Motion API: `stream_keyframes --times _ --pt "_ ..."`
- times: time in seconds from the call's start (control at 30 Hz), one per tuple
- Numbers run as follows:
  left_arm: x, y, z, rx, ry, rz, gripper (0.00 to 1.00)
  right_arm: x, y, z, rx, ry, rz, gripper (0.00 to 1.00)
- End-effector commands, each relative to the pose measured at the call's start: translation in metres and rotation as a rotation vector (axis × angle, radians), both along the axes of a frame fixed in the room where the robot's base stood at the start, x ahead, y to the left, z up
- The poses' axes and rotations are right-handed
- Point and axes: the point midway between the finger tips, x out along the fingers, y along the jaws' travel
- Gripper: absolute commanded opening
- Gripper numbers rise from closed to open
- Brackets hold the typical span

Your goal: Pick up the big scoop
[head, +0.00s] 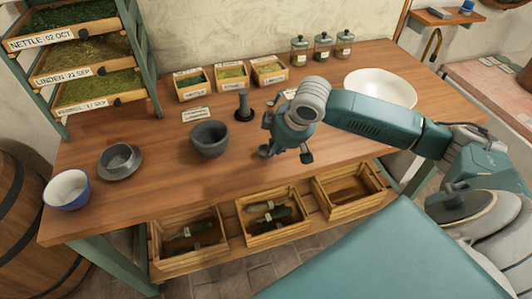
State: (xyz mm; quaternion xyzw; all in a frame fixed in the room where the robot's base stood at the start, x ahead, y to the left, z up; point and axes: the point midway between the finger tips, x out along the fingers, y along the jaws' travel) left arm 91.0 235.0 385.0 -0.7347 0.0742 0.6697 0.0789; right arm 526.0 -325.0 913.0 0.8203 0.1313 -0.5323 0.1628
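I cannot pick out a big scoop in the head view; it may be hidden behind my arm or gripper. My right gripper (286,155) is above the middle of the wooden table (340,135), with its fingers apart and nothing seen between them. It is to the right of a dark grey mortar (209,139) and a dark pestle (243,106) standing upright. My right arm comes in from the right and covers part of the table. My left gripper is not in view.
A blue-and-white bowl (67,190) and a grey metal cup on a dish (119,160) stand at the left. Small herb boxes (231,77) and several lidded jars (323,47) line the back. A wide white bowl (380,87) is behind my arm. Crates (270,218) sit below.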

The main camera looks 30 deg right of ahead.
Motion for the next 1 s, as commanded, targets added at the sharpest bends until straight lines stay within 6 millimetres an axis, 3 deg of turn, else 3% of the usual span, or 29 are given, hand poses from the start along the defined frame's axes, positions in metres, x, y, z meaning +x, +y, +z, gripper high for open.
stream_keyframes --times 0.37,0.57,0.77,1.0 --pt "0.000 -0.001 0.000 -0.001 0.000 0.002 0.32 0.000 0.000 0.000 0.000 0.001 0.000 0.00" --pt "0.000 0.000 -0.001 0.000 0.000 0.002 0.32 0.001 0.000 0.010 0.000 -0.002 -0.001 0.00" --pt "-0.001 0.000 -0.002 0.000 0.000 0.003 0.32 0.002 0.000 0.044 0.000 -0.007 -0.001 0.00" --pt "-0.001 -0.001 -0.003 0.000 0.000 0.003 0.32 0.002 0.000 0.114 0.001 -0.008 -0.001 0.00"
